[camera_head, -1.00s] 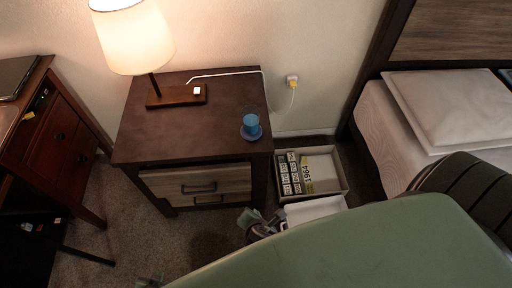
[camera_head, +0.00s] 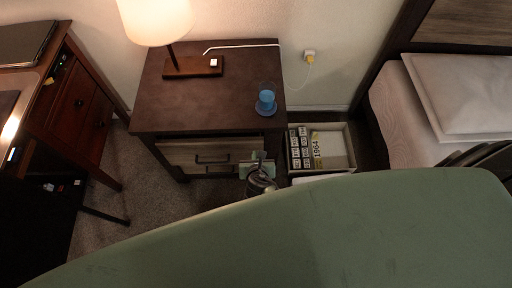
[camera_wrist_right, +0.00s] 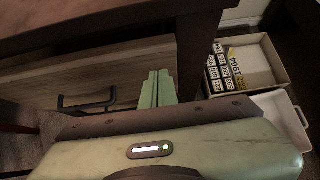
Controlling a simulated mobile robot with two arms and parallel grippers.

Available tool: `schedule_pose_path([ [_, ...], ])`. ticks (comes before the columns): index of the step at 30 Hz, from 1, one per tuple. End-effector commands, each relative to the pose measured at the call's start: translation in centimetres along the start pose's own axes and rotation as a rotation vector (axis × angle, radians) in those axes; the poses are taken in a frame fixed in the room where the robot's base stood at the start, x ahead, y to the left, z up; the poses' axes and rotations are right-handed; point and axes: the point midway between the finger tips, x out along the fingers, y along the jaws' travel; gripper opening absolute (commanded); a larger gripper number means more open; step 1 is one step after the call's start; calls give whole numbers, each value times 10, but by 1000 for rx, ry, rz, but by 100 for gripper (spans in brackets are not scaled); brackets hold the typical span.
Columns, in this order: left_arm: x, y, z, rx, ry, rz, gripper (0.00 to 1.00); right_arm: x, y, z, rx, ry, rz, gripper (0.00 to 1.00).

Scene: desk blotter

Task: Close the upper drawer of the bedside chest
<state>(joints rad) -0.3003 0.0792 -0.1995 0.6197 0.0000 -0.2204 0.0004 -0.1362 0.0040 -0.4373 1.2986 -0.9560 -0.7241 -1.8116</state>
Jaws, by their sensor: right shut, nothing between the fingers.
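The bedside chest (camera_head: 200,105) has a dark brown top and frame. Its upper drawer (camera_head: 180,155) has a wood-grain front with a dark bar handle (camera_head: 212,158); it seems to stand out a little, but how far is unclear. A second handle shows just below. My right gripper (camera_head: 253,166) is at the right end of the drawer front. In the right wrist view its pale green fingers (camera_wrist_right: 158,90) are together and empty, in front of the drawer front (camera_wrist_right: 110,75), right of the handle (camera_wrist_right: 85,104). Whether they touch it I cannot tell. My left gripper is not in view.
A lamp (camera_head: 155,18) and a blue cup (camera_head: 266,101) stand on the chest. An open box (camera_head: 338,148) with cards sits on the floor to its right, near the bed (camera_head: 400,115). A dark wooden desk (camera_head: 75,100) stands left. Carpet shows between desk and chest.

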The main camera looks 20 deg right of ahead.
Motion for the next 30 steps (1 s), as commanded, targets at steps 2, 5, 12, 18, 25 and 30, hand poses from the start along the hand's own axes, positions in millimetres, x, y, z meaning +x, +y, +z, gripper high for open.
schedule_pose_path([
  [2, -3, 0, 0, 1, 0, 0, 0, 8, 1, 13, 2, -5, 1, 0],
  [5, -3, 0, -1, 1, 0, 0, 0, 17, 0, 20, 3, -3, 0, 0],
  [12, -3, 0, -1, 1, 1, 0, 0, 24, 0, 26, 1, -2, 1, 0],
  [18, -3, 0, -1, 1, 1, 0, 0, 24, 0, 26, 1, -2, 1, 0],
  [25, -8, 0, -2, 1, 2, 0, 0, 34, 1, 39, 1, -5, 2, 0],
  [30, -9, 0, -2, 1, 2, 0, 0, 43, 0, 43, 2, -2, 1, 0],
])
